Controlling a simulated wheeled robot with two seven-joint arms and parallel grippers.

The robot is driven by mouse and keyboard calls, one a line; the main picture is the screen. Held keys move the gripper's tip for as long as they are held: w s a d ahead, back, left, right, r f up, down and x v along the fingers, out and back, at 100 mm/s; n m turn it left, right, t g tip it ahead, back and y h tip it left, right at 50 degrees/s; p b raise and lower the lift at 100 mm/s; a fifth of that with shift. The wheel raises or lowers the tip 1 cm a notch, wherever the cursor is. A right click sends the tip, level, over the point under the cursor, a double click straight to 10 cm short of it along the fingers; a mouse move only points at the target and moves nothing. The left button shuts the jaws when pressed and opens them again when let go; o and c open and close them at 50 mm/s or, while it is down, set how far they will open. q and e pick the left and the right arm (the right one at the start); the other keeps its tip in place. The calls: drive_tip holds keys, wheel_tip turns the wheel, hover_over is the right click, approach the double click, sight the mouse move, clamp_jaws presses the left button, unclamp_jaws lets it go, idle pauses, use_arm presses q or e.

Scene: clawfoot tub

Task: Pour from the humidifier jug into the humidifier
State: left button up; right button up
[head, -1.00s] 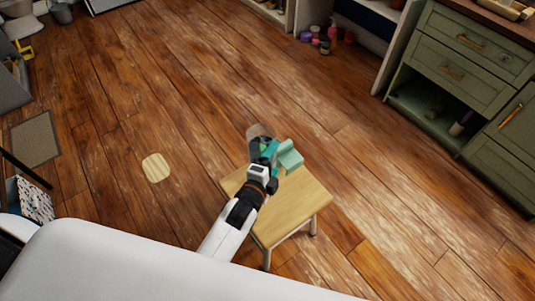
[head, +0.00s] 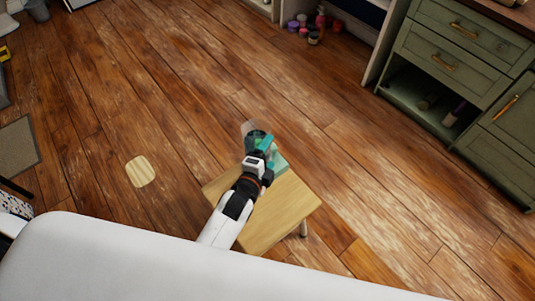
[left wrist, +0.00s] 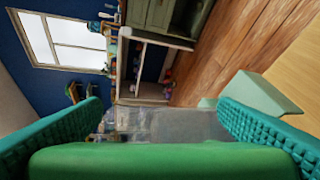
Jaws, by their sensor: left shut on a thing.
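The humidifier jug (head: 247,128) is a clear, greyish vessel with green parts. It sits at the far end of my left gripper (head: 265,146), whose teal fingers are shut on it. In the left wrist view the see-through jug (left wrist: 165,124) shows between the two teal fingers, with a green band across the bottom. The humidifier (head: 281,163) is a pale mint block on the wooden stool, just right of my gripper and partly hidden by it. It also shows in the left wrist view (left wrist: 264,93). I cannot tell the jug's exact tilt or any liquid. My right gripper is out of view.
The small wooden stool (head: 270,217) stands under my left arm. A pale round-cornered board (head: 140,171) lies on the floor to the left. Green cabinets (head: 455,62) stand at the upper right, and several small jars (head: 303,27) at the back. The floor between is clear.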

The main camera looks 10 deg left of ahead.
use_arm(q)
wheel_tip(320, 180, up, 4)
drive_tip(key=n+g+p, duration=0.1)
drive_tip(key=g+p, duration=0.1)
drive_tip(key=p, duration=0.4)
drive_tip(key=shift+w, duration=0.15)
drive_tip(key=g+p, duration=0.1)
drive_tip(key=p, duration=0.3)
drive_tip(key=g+p, duration=0.1)
drive_tip(key=p, duration=0.1)
drive_tip(key=shift+w+a+f+n+g+h, duration=0.1)
drive_tip(key=shift+w+f+n+g+h, duration=0.2)
drive_tip(key=shift+n+h, duration=0.1)
idle(0.7)
idle(1.1)
